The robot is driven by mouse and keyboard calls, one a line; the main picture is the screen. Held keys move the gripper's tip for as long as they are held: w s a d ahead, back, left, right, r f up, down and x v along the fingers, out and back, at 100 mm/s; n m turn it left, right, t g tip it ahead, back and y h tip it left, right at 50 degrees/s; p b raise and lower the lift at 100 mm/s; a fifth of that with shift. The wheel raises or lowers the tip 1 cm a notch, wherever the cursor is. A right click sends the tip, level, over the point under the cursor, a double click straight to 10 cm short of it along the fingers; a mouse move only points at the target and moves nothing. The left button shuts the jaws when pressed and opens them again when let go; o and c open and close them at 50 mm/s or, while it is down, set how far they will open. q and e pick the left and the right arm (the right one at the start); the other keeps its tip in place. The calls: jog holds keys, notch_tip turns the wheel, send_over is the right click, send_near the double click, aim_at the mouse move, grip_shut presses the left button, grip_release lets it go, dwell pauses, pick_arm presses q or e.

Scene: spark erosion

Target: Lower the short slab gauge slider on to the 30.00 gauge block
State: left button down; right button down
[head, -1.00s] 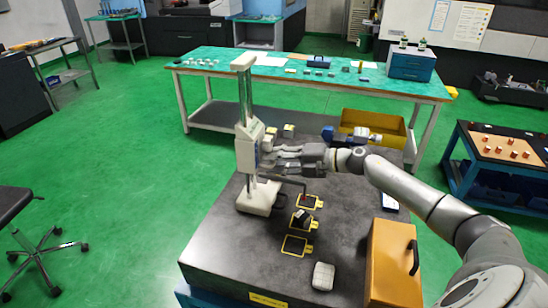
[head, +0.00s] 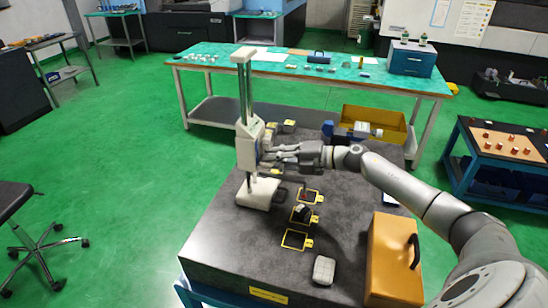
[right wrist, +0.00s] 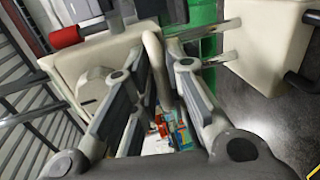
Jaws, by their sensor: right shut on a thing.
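The gauge stands on the dark slab with a pale base (head: 259,192) and an upright column (head: 246,95). Its white slider (head: 247,146) sits part-way up the column. My right gripper (head: 270,154) reaches the slider from the right and is shut on it. In the right wrist view, the fingers (right wrist: 156,62) close around a pale curved bar, beside a cream housing (right wrist: 90,72). A small dark and pale block (head: 301,212) is at the middle yellow-framed spot; its marking is unreadable. My left gripper is not in view.
Yellow frames mark spots on the slab, including a bare front one (head: 296,240). A pale block (head: 323,270) lies near the front, with an orange case (head: 393,260) on the right. A yellow bin (head: 375,122) stands behind.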

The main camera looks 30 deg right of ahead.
notch_tip(320, 180, down, 6)
jog(key=b, duration=0.3)
jog(key=shift+s+r, duration=0.1)
jog(key=shift+r, duration=0.05)
jog(key=shift+s, duration=0.1)
jog(key=c, duration=1.5)
grip_release()
jog(key=shift+d, duration=0.1)
jog(key=shift+r, duration=0.1)
jog(key=shift+v, duration=5.85)
jog(key=shift+d, duration=0.1)
